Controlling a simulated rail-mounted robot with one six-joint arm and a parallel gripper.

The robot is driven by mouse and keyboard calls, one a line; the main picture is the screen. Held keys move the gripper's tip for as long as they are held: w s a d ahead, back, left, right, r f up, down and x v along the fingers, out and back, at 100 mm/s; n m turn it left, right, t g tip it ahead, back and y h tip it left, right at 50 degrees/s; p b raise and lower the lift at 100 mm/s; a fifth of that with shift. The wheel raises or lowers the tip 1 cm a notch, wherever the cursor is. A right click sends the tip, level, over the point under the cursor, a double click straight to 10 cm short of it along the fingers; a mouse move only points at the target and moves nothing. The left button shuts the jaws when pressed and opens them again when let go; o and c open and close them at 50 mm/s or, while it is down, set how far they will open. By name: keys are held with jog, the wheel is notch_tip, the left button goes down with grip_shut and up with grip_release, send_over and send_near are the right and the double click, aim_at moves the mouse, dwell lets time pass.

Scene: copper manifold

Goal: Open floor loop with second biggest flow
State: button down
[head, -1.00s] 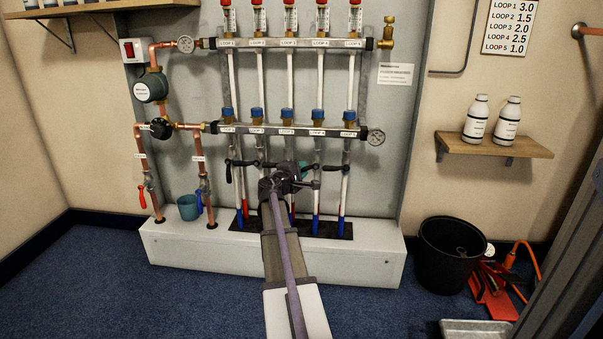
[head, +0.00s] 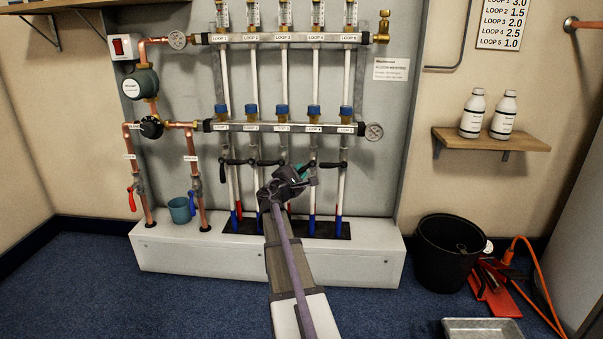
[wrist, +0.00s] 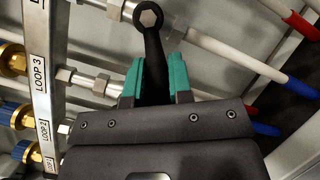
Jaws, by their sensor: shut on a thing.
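In the head view my gripper (head: 301,172) is in front of the pipes below the lower manifold bar (head: 298,127), near the loop 4 pipe (head: 314,190). In the wrist view its green fingers (wrist: 155,84) are shut on a black lever handle (wrist: 151,48). The lever's hex-nut pivot (wrist: 148,17) sits on the white pipe above the one labelled LOOP 3, apparently loop 4's. The lever stands across that pipe at an angle. The loop 1 lever (head: 222,172) hangs along its pipe; other levers (head: 268,162) lie across theirs. The flow sign (head: 505,24) lists 2.5 for loop 4.
Neighbouring pipes and levers are close on both sides. A pump (head: 143,82) and copper pipes stand left. A black bucket (head: 449,255), red tool (head: 495,287) and orange cable (head: 540,275) are on the floor at right. White bottles (head: 473,115) stand on a shelf.

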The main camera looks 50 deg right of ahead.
jog(key=c, duration=1)
grip_release()
jog(key=shift+c, duration=0.2)
jog(key=r+v, duration=0.1)
jog(key=v, duration=0.9)
jog(key=shift+a+f+b, duration=0.4)
jog(key=shift+f+b, duration=0.05)
jog(key=shift+f, duration=0.05)
jog(key=shift+s, duration=0.15)
jog(key=shift+c, duration=0.2)
